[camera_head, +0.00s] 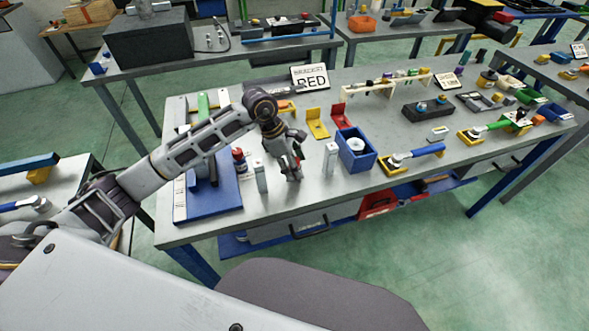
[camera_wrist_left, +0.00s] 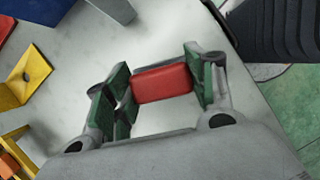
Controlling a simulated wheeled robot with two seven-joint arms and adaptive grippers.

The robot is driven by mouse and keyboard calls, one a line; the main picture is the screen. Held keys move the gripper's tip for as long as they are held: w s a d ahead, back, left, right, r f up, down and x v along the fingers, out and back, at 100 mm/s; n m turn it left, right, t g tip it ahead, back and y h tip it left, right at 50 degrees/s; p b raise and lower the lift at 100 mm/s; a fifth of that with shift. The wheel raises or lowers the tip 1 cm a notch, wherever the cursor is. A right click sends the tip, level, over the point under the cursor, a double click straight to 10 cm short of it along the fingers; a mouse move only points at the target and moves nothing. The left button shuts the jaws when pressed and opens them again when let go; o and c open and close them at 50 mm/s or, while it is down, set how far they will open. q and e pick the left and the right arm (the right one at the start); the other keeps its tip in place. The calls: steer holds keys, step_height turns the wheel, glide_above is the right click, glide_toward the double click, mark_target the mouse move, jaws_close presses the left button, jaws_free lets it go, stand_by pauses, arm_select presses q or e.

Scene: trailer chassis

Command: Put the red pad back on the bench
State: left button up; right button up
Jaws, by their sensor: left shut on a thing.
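The red pad (camera_wrist_left: 162,83) is a small rounded block. In the wrist view it sits between the green-faced fingers of my left gripper (camera_wrist_left: 158,85), which is shut on it. In the head view my left gripper (camera_head: 291,172) points down low over the front part of the grey bench (camera_head: 375,117), between two upright white blocks. The pad is mostly hidden by the fingers there. I cannot tell whether the pad touches the bench top. My right gripper is not in view.
White blocks (camera_head: 261,176) (camera_head: 330,159) stand on either side of the gripper. A blue box (camera_head: 357,150) is to the right. Yellow (camera_head: 317,123) and red (camera_head: 341,116) brackets stand behind. A blue board (camera_head: 208,198) lies left. Bare bench shows below the pad in the wrist view.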

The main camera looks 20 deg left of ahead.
arm_select(q)
step_height(320, 180, down, 2)
steer(key=shift+f, duration=0.25)
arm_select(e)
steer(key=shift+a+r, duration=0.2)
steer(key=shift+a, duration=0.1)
arm_select(q)
steer(key=shift+f, duration=0.1)
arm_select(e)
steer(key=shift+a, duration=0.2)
arm_select(q)
steer(key=shift+f, duration=0.1)
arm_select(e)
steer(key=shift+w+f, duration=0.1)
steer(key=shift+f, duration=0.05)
arm_select(q)
steer(key=o, duration=0.8)
steer(key=shift+o, duration=0.9)
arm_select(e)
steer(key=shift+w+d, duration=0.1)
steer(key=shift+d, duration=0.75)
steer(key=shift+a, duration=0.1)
